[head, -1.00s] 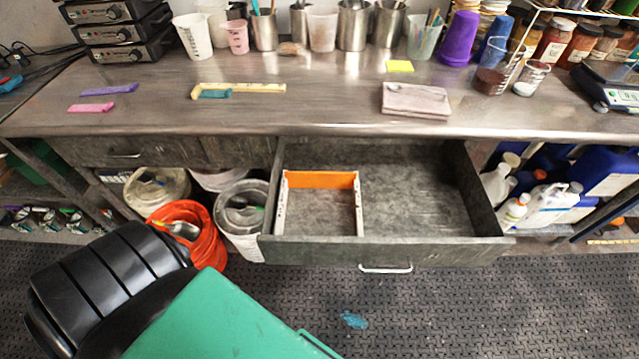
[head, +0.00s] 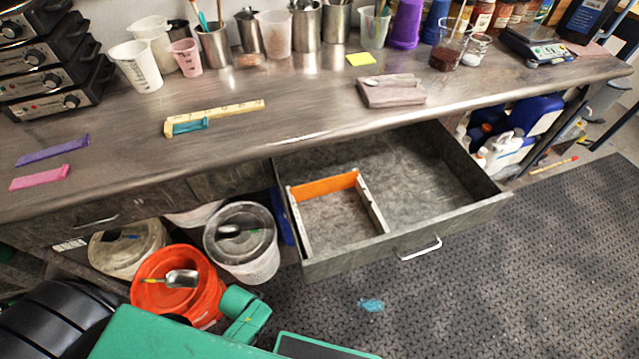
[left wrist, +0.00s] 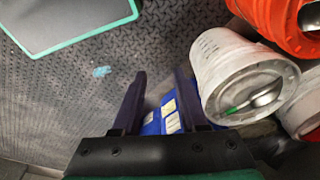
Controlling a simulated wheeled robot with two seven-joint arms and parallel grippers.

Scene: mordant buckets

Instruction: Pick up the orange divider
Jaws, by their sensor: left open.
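The orange divider (head: 325,187) stands in the open grey drawer (head: 440,223), spanning between two pale side pieces, near the drawer's left part. It does not show in the left wrist view. My left gripper (left wrist: 161,75) shows in the left wrist view with its two dark fingers apart and nothing between them. It points down past the buckets, away from the divider. In the head view its fingers are not visible. My right gripper is in neither view.
A white bucket (head: 246,262) and an orange bucket (head: 150,290) stand left of the drawer. The bench (head: 300,130) above holds purple (head: 52,149), pink (head: 38,177) and teal (head: 190,126) strips. The drawer's right part is empty. Open floor lies in front.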

